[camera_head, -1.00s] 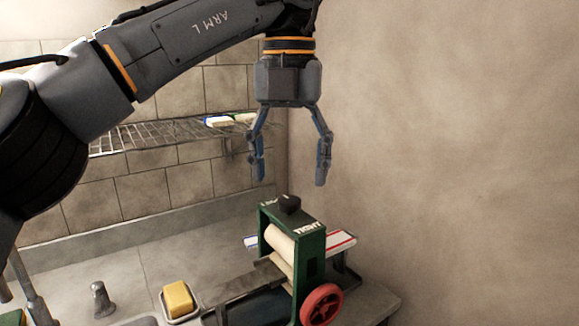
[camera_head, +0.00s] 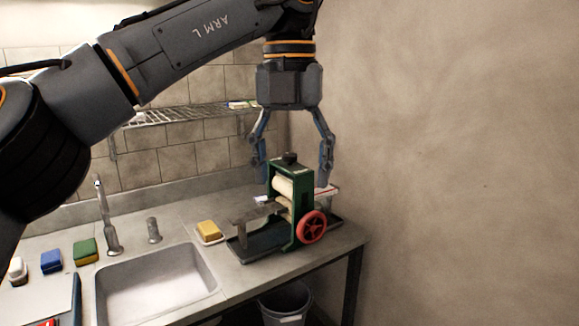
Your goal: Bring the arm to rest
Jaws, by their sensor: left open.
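My left gripper (camera_head: 292,170) hangs from my left arm (camera_head: 190,45), with its fingers pointing down. Its fingers are spread apart and nothing is between them. In the picture it lies just over the top of a green roller press (camera_head: 303,213). The press has pale rollers and a red handwheel (camera_head: 312,227), and it stands on the counter. I cannot tell the exact gap between fingertips and press. My right gripper is not in view.
The counter (camera_head: 180,223) holds a sink (camera_head: 155,290), a faucet (camera_head: 106,215), yellow soap on a dish (camera_head: 208,230) and several sponges, one green (camera_head: 85,251). A wire rack (camera_head: 180,116) is on the tiled wall. A bucket (camera_head: 286,303) stands below. A bare wall (camera_head: 460,160) is at right.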

